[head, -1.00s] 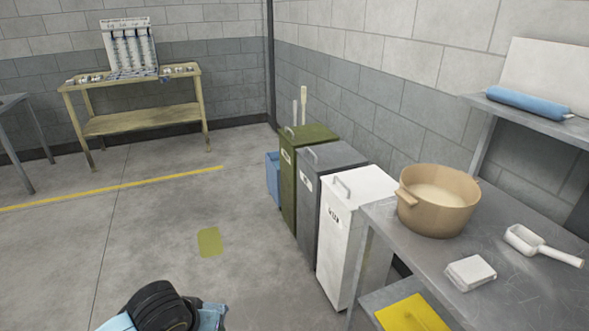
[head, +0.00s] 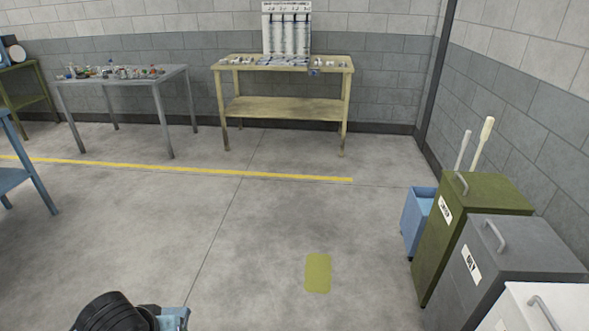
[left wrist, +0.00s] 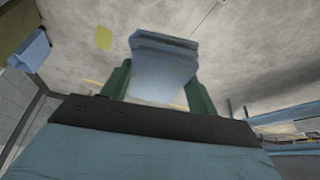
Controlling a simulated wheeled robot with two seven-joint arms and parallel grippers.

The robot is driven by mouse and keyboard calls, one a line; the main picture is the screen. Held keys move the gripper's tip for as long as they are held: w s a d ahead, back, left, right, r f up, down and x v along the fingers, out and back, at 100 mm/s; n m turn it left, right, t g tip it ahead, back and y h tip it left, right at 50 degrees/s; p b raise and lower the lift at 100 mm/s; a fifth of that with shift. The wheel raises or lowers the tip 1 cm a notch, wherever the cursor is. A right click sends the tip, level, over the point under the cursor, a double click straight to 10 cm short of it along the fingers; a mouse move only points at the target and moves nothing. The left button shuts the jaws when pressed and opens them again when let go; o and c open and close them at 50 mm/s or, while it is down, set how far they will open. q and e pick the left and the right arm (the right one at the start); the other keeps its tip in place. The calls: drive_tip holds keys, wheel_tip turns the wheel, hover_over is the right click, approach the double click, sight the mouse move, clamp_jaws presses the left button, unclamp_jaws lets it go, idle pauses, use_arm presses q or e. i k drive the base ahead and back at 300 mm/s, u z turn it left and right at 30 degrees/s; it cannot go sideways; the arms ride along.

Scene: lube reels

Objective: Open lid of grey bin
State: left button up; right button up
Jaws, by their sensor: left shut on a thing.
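The grey bin (head: 522,247) stands at the right in the head view, between the green bin and the white bin. Its flat lid is shut, with a metal handle (head: 495,235) on top and a white label on the front. My left arm shows at the bottom of the head view; its fingertips are not clear there. In the left wrist view my left gripper (left wrist: 163,85) has green fingers shut on a light blue, layered, cloth-like thing (left wrist: 163,65). The gripper is well to the left of the grey bin and apart from it. My right gripper is not in view.
The green bin (head: 490,193) and white bin (head: 545,308) flank the grey one. A small blue bin (head: 416,225) and light handles stand beyond. A yellow workbench (head: 285,107) and a grey table (head: 125,80) stand at the back. The middle floor is clear, with a yellow-green patch (head: 318,273).

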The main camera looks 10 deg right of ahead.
sight(517, 244)
drive_tip(key=z, duration=0.25)
drive_tip(key=i, duration=1.5)
drive_tip(key=z, duration=1.45)
drive_tip(key=i, duration=0.65)
drive_tip(key=z, duration=0.65)
